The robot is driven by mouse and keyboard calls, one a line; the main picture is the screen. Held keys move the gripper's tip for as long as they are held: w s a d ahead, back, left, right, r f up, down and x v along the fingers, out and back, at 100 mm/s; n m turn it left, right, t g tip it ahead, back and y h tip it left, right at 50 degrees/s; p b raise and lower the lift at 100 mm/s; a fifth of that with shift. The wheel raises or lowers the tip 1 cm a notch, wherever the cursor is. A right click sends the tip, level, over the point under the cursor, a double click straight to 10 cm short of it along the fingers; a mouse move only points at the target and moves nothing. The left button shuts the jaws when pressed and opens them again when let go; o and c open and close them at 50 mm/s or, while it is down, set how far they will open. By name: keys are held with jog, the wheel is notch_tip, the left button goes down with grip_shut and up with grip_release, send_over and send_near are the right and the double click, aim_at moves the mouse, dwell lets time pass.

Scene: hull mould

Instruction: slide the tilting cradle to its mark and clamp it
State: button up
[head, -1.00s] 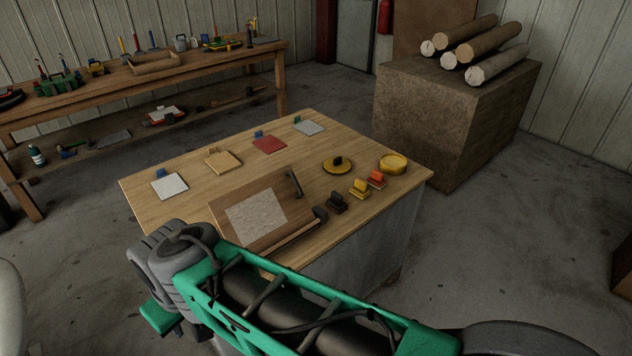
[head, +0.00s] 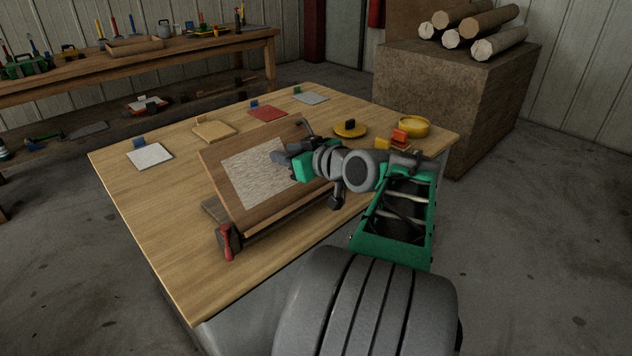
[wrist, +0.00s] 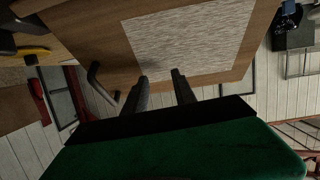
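The tilting cradle (head: 222,175) is a brown wooden board on a low wooden base on the table. A pale grey textured sheet (head: 258,178) lies on its face. The board leans up at a slant, and a dark curved handle (wrist: 100,82) stands at its far edge. A red-handled clamp (head: 227,243) is at the base's near left corner. My gripper (wrist: 162,80) is in front of the board near the sheet's right side. Its two dark fingers are apart with nothing seen between them; contact with the board cannot be told. I cannot make out the mark.
The table (head: 150,220) also holds white, tan, red and grey squares at the back left. A yellow disc (head: 350,129), a yellow bowl (head: 414,126) and small coloured blocks (head: 399,138) sit right of the cradle. The table's left front is clear. Logs (head: 470,28) lie on a block behind.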

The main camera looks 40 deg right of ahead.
jog(key=s+d+t+h+b, duration=0.2)
jog(key=s+d+t+b, duration=0.15)
jog(key=s+d, duration=0.45)
jog(key=w, duration=0.3)
jog(key=w+d, duration=0.1)
jog(key=w, duration=0.2)
jog(key=w+b, duration=0.1)
jog(key=w, duration=0.2)
jog(key=shift+d+r, duration=0.15)
jog(key=shift+d, duration=0.2)
jog(key=shift+c, duration=0.5)
grip_shut()
jog(key=shift+a, duration=0.1)
